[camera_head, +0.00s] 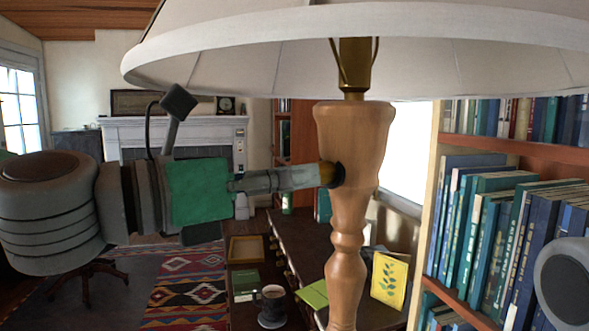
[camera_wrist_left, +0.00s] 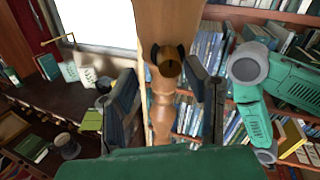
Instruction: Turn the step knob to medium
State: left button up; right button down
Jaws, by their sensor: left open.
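The lamp has a turned wooden post (camera_head: 352,140) under a large pale shade (camera_head: 350,45). In the left wrist view the knob (camera_wrist_left: 169,70) faces the camera, round and brass-coloured with dark sides. My left gripper (camera_head: 318,176) reaches in from the left, its fingertips at the knob. In the wrist view its two fingers (camera_wrist_left: 168,82) are open, one on each side of the knob. Contact cannot be told. My right gripper does not show.
A bookcase (camera_head: 482,275) full of books stands close on the right. Below, a dark desk (camera_head: 300,240) holds a mug (camera_head: 271,306), a yellow card (camera_head: 389,279) and a green booklet (camera_head: 313,294). My right arm (camera_wrist_left: 275,90) shows beside the post in the wrist view.

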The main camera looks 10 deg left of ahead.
pick_arm(q)
jog(key=shift+w+d, duration=0.2)
jog(key=shift+d, duration=0.35)
jog(key=shift+w+d, duration=0.15)
jog(key=shift+d, duration=0.8)
jog(key=shift+a, duration=0.2)
jog(key=c, duration=0.6)
jog(key=shift+w+a, duration=0.1)
jog(key=shift+a, duration=0.1)
grip_shut()
pick_arm(e)
jog(key=shift+d+f, duration=0.1)
jog(key=shift+d, duration=0.4)
